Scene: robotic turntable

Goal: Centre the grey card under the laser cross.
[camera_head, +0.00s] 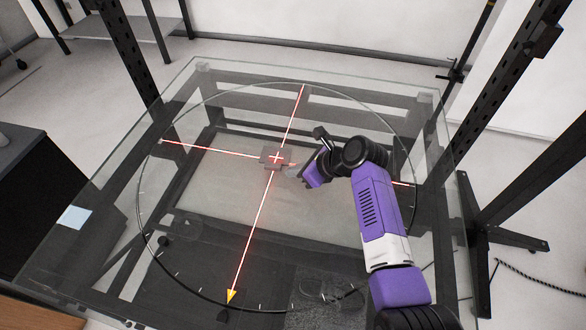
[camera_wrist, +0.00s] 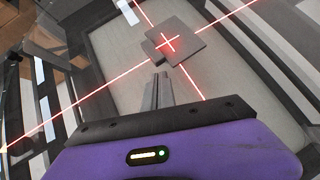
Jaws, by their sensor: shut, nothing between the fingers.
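The grey card (camera_head: 268,163) lies on the glass turntable (camera_head: 208,262) near its middle. The red laser cross (camera_head: 276,158) falls on the card, with lines running out over the glass. In the wrist view the card (camera_wrist: 188,51) is a dark grey square on a smaller dark block (camera_wrist: 152,51) that sticks out at its left. The cross centre (camera_wrist: 169,43) lies on the card, left of its middle. My gripper (camera_head: 292,171) is shut and empty, just right of the card in the head view. In the wrist view its fingertips (camera_wrist: 161,76) end just below the card, apparently not touching it.
The round glass disc has tick marks and a yellow pointer (camera_head: 231,296) at its front edge. Dark upright posts (camera_head: 124,50) stand around the table. The glass left of the card is clear.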

